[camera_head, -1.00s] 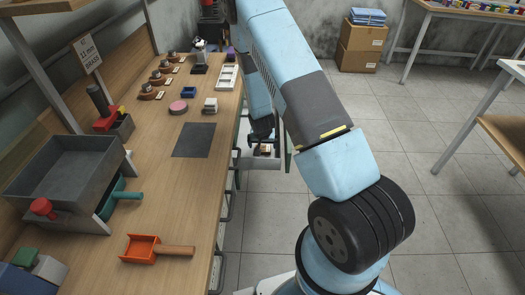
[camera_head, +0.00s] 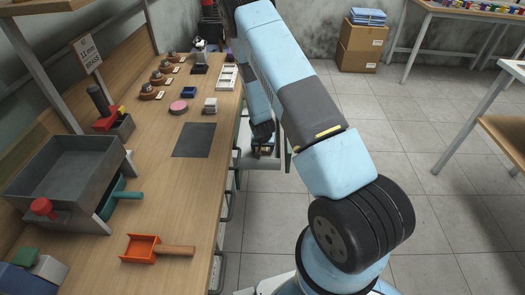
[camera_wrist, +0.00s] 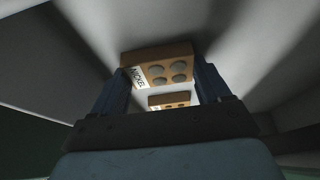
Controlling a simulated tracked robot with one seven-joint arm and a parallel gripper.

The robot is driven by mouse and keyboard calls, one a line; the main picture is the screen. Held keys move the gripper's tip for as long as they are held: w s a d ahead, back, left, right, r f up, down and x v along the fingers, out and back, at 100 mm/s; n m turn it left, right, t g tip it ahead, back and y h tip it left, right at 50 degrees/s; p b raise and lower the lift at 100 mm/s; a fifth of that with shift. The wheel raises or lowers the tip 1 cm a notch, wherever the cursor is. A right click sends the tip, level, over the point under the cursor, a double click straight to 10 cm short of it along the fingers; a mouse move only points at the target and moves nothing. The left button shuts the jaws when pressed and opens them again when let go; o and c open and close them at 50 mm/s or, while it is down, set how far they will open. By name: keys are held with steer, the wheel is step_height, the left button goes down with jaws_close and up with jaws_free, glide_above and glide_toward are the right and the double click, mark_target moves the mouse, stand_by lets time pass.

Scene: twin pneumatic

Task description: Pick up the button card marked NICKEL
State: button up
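The button card marked NICKEL (camera_wrist: 158,68) is a tan block with several round grey buttons and a white label, in the upper middle of the wrist view. My gripper (camera_wrist: 160,72) has one dark blue finger at each side of this card, with the fingertips at or very close to its side edges. I cannot tell whether they press on it. In the head view, my gripper (camera_head: 263,149) points down into the open drawer (camera_head: 258,164) at the bench's right side. The card is too small and covered there to read.
A second, smaller-looking tan block (camera_wrist: 169,99) shows between the fingers in the wrist view. Pale drawer walls lie close around the gripper. The wooden bench (camera_head: 185,215) stands left of the arm, with a dark mat (camera_head: 194,140) and an orange scoop (camera_head: 142,248).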

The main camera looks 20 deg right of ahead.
steer(key=c, duration=0.4)
steer(key=shift+r, duration=0.1)
